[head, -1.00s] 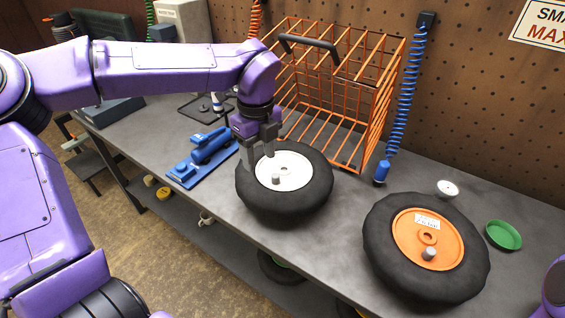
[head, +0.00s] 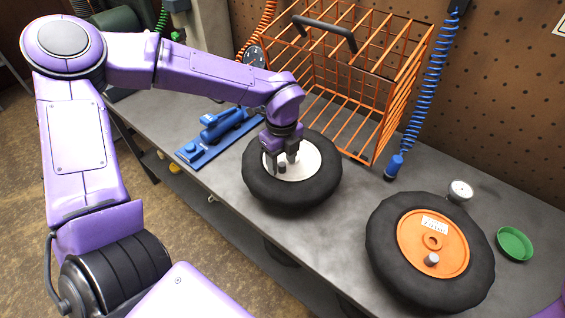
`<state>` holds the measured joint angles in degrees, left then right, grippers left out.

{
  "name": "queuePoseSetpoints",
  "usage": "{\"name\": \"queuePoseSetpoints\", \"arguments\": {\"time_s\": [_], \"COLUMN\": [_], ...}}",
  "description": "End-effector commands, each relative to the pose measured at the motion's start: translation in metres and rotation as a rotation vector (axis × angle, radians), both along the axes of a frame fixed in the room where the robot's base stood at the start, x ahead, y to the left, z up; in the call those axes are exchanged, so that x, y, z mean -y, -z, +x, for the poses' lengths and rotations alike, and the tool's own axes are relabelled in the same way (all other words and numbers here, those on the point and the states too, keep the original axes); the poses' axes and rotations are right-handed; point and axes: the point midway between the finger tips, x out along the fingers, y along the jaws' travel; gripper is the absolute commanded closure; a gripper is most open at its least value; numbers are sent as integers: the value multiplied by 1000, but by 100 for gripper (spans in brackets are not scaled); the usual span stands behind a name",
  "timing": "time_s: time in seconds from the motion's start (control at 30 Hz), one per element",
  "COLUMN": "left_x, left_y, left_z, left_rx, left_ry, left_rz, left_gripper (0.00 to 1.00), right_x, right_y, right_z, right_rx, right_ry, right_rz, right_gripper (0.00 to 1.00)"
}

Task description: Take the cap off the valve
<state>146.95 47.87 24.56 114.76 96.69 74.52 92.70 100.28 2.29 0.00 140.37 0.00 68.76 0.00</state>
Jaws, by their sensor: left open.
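A black tyre (head: 262,190) with a white hub (head: 306,166) lies flat on the bench. A small grey valve cap (head: 282,168) shows on the hub, close to my gripper. My left gripper (head: 282,166) points down over the white hub with its fingers apart, around or just above the cap; I cannot tell which. A second tyre (head: 385,225) with an orange hub (head: 450,245) lies to the right. It has a grey cap (head: 432,259) and a white label. My right gripper is out of view.
An orange wire cage (head: 345,80) stands behind the white-hubbed tyre. A blue foot pump (head: 215,137) is to the left. A blue coiled hose (head: 425,100) hangs at the right. A small gauge (head: 460,190) and a green dish (head: 514,244) lie near the orange-hubbed tyre.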

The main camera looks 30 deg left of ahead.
Motion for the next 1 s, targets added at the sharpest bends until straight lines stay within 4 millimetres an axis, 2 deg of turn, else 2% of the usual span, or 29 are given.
{"name": "queuePoseSetpoints", "arguments": {"time_s": [0.17,0.2,0.27,0.3,0.37,0.77,0.93,1.0], "left_x": [0,0,0,0,0,0,0,2], "left_y": [1,1,1,1,1,-4,-30,-43], "left_z": [1,1,1,1,1,2,2,-10], "left_rx": [2,2,2,2,2,4,8,10], "left_ry": [2,2,2,2,2,2,2,2], "left_rz": [0,0,0,0,0,0,0,-3], "left_gripper": [47,50,70,83,100,100,100,100], "right_x": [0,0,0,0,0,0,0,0], "right_y": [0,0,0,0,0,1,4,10], "right_z": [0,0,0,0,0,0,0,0], "right_rx": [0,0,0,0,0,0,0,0], "right_ry": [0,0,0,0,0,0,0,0], "right_rz": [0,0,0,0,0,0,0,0], "right_gripper": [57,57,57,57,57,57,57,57]}}
